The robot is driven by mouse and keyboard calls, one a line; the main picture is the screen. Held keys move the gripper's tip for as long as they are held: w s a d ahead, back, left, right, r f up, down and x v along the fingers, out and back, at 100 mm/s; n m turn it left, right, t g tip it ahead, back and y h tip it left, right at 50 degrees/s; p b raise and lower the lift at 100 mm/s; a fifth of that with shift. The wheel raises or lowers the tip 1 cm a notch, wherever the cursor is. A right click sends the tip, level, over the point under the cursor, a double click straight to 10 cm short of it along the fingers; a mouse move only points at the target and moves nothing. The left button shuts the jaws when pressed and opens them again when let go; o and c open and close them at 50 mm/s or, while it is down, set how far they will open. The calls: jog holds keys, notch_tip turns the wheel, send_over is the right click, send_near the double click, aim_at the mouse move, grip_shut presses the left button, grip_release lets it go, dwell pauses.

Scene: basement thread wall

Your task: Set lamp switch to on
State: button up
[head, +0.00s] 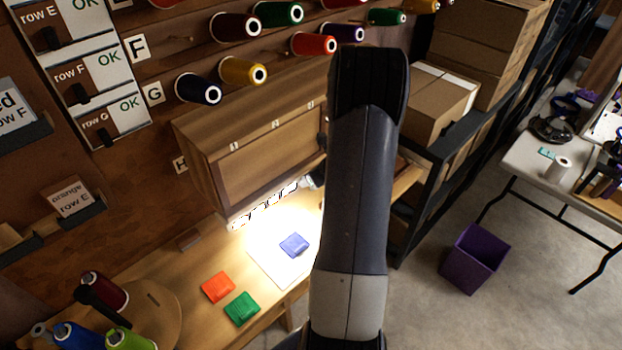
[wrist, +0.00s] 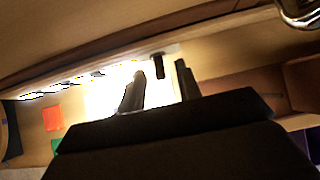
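The lamp strip (head: 268,204) under the wooden wall cabinet (head: 270,160) glows bright white and lights the worktop below. It also shows in the wrist view (wrist: 75,83), glaring along the cabinet's lower edge. A small dark lever (wrist: 157,65), which looks like the lamp switch, sticks down at the strip's right end. My gripper (wrist: 160,84) has its two fingers apart with nothing between them. The lever appears just beyond the gap between the fingertips; I cannot tell whether they touch it. In the head view my arm hides most of the gripper.
The lit worktop (head: 150,275) holds blue (head: 294,244), orange (head: 218,287) and green (head: 242,308) squares. Thread spools (head: 198,89) stick out above the cabinet. A dark shelf rack with cardboard boxes (head: 440,98) stands right of my arm. Floor by the purple bin (head: 474,260) is open.

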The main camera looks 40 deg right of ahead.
jog(key=v, duration=1)
jog(key=shift+s+r, duration=0.15)
jog(key=x, duration=1)
jog(key=shift+w+f, duration=0.25)
jog(key=shift+f, duration=0.05)
jog(key=shift+r, duration=0.15)
jog(key=a+v, duration=0.1)
jog(key=v, duration=1)
jog(key=w+f+t+b, duration=0.1)
jog(key=w+f+b, duration=0.3)
jog(key=f, duration=0.5)
jog(key=w, duration=0.2)
jog(key=shift+w+d+f, duration=0.25)
jog(key=shift+w+f, duration=0.1)
